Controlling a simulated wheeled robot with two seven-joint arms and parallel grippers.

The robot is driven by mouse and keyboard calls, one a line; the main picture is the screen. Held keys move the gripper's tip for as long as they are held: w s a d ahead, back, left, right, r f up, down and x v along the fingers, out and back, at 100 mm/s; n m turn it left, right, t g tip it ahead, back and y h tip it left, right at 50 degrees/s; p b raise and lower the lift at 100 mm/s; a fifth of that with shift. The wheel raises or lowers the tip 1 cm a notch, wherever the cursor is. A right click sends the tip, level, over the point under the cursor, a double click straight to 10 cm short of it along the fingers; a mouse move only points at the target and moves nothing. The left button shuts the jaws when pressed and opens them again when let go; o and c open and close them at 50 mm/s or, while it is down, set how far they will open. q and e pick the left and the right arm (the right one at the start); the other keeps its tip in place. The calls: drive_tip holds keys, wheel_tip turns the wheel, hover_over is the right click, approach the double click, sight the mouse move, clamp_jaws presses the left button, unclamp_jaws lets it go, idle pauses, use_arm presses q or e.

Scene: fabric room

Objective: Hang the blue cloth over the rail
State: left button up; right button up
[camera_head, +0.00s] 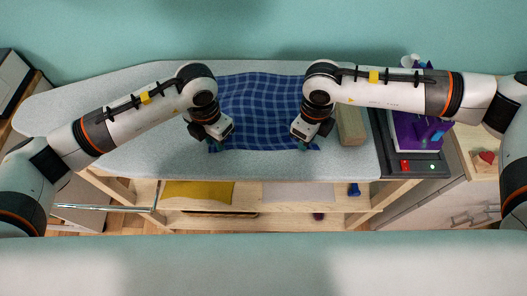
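The blue checked cloth (261,107) lies spread out on the light grey ironing-board-like surface (120,92). My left gripper (218,146) points down at the cloth's near left corner. My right gripper (302,144) points down at its near right corner. Both fingertips are small and dark, and I cannot tell whether they are closed on the fabric. A thin pale bar (100,207), perhaps the rail, runs below the board at the lower left.
A wooden block (351,126) stands right of the cloth. Beyond it are a dark panel with a red switch (405,164) and a purple-and-white object (418,132). A shelf below holds a folded yellow cloth (198,191) and a pale cloth (298,193).

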use_arm(q)
clamp_jaws()
use_arm(e)
drive_tip(key=shift+f, duration=0.1)
clamp_jaws()
use_arm(q)
drive_tip(key=shift+a, duration=0.1)
